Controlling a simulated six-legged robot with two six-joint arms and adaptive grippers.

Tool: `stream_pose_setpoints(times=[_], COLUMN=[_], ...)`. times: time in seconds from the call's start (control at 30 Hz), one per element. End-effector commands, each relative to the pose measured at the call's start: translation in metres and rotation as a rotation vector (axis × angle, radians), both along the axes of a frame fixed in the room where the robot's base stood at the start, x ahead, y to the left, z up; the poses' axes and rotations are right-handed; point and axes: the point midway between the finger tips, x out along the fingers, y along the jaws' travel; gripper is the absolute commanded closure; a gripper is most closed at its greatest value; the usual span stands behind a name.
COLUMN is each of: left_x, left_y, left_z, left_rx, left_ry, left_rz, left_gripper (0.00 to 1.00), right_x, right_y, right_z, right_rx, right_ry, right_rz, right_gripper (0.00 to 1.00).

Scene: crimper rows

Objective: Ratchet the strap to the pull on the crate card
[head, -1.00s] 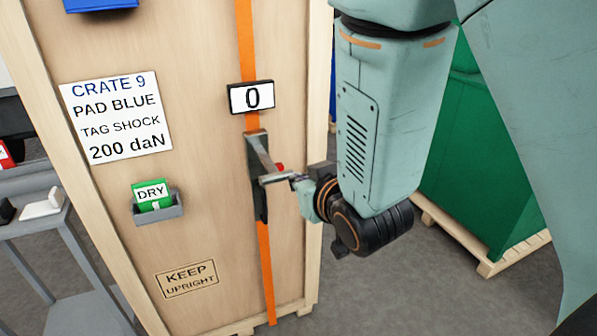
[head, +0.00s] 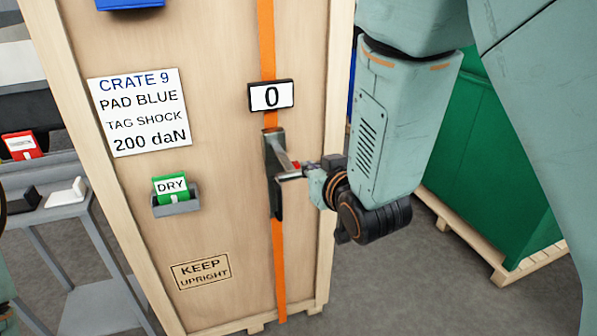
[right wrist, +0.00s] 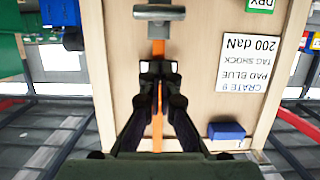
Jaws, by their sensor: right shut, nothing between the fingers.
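Crate 9 (head: 225,225) stands upright, its card (head: 137,111) reading PAD BLUE, TAG SHOCK, 200 daN. An orange strap (head: 279,265) runs down its face through a ratchet (head: 274,185) with a grey lever (head: 282,158). The display (head: 271,97) above the ratchet reads 0. My right gripper (head: 302,171) is close to the lever's outer end; contact is unclear. In the right wrist view, its fingers (right wrist: 158,69) are shut and empty before the strap, with the lever's grey bar (right wrist: 159,13) beyond their tips. My left gripper does not show.
A green DRY tag (head: 171,188) sits in a small grey holder (head: 176,206) on the crate. A grey stand (head: 65,215) with a red tag (head: 21,146), a black piece and a white piece is at left. A green container (head: 480,170) on a pallet stands at right.

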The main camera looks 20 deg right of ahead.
Motion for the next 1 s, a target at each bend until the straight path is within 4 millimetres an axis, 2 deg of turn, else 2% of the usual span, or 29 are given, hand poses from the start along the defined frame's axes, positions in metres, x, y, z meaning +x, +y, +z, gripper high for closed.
stream_pose_setpoints(times=[0.1,0.4,0.7,1.0], left_x=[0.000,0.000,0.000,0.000], left_y=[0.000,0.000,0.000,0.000], left_z=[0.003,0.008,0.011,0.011], left_rx=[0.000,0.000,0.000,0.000], left_ry=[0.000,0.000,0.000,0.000], left_rz=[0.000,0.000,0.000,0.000], left_gripper=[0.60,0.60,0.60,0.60], right_x=[0.019,0.059,0.072,0.074], right_y=[0.000,0.001,0.001,0.002], right_z=[-0.006,-0.024,-0.050,-0.054], right_rx=[0.003,0.000,0.000,-0.001], right_ry=[-0.001,0.003,0.000,-0.001], right_rz=[-0.002,-0.002,-0.002,-0.002], right_gripper=[1.00,1.00,1.00,1.00])
